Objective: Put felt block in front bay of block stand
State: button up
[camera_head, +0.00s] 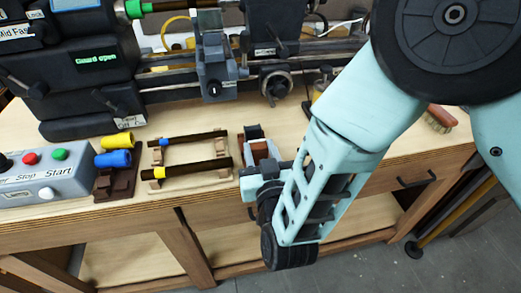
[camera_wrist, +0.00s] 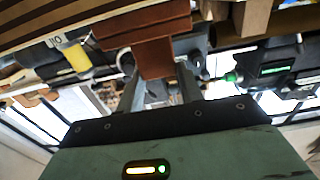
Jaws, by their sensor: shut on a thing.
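My gripper (camera_head: 262,174) is at the front edge of the bench, right of the two dark rods. It also shows in the wrist view (camera_wrist: 157,78), with its two fingers shut on a reddish-brown block (camera_wrist: 153,57), which I take to be the felt block. A wider brown piece (camera_wrist: 140,22) lies at the block's far end. In the head view a reddish-brown piece (camera_head: 261,151) and a dark grey piece (camera_head: 253,132) stand just behind my gripper, apparently at the block stand. My gripper hides part of this group, so I cannot tell which bay the block is at.
Two dark rods on wooden rests (camera_head: 190,155) lie left of my gripper. A brown holder with yellow and blue cylinders (camera_head: 118,183) and a grey button box (camera_head: 45,178) are farther left. A lathe (camera_head: 215,75) runs along the back. A brush (camera_head: 440,117) lies right.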

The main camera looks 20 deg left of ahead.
jog(key=o, duration=1)
jog(key=b+v, duration=0.2)
jog(key=v, duration=1)
